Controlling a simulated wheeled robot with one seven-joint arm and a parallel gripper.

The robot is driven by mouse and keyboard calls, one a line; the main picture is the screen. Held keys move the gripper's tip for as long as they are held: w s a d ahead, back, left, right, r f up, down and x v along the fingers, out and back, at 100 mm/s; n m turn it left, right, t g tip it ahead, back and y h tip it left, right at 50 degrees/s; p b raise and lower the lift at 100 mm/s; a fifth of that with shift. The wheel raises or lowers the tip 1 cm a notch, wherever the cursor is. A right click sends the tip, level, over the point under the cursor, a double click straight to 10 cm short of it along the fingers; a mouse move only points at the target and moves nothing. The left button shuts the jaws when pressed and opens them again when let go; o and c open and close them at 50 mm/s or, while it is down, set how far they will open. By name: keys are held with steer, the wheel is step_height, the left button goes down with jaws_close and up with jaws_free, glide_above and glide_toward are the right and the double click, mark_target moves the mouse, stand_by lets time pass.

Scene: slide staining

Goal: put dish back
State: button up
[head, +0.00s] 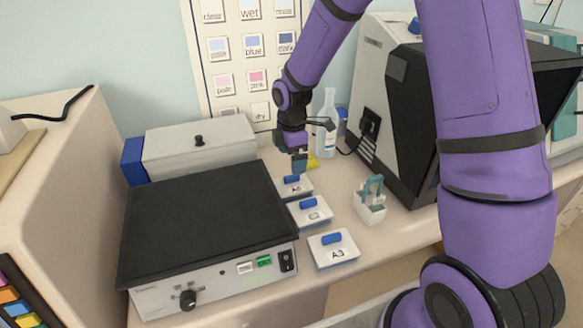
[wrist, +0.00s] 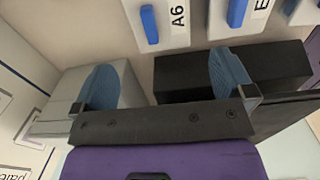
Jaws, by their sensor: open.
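Three white dishes with blue handles stand in a row on the bench in the head view. The far dish (head: 295,187) is nearest my gripper, the middle dish (head: 311,214) is in front of it, and the near dish (head: 336,253) is labelled A3. In the wrist view a dish labelled A6 (wrist: 165,28) and one with a label starting like E (wrist: 245,18) lie at the top edge, with part of another at top right. My gripper (head: 299,164) points down just behind the far dish. Its blue fingers (wrist: 164,80) are apart with nothing between them.
A black-topped hotplate-like device (head: 205,215) stands left of the dishes, a grey box (head: 200,150) behind it. A white carrier with a teal handle (head: 368,208) stands right, before a large machine (head: 400,110).

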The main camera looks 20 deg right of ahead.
steer(key=shift+r, duration=0.45)
steer(key=s+d+r+m+t, duration=0.15)
steer(key=s+r+m, duration=0.3)
steer(key=r, duration=0.45)
steer(key=s+d+r+m+t, duration=0.1)
steer(key=s+d+r+m, duration=0.2)
steer(key=s+r, duration=0.45)
steer(key=s+d+r+m+t, duration=0.1)
steer(key=s+r+m, duration=0.4)
steer(key=s, duration=0.3)
steer(key=s+d+r+m+t, duration=0.1)
steer(key=s+r+m, duration=0.4)
steer(key=s, duration=0.4)
steer(key=shift+s+d+t, duration=0.2)
steer(key=shift+d+t, duration=0.15)
steer(key=shift+d, duration=0.05)
steer(key=shift+m, duration=0.25)
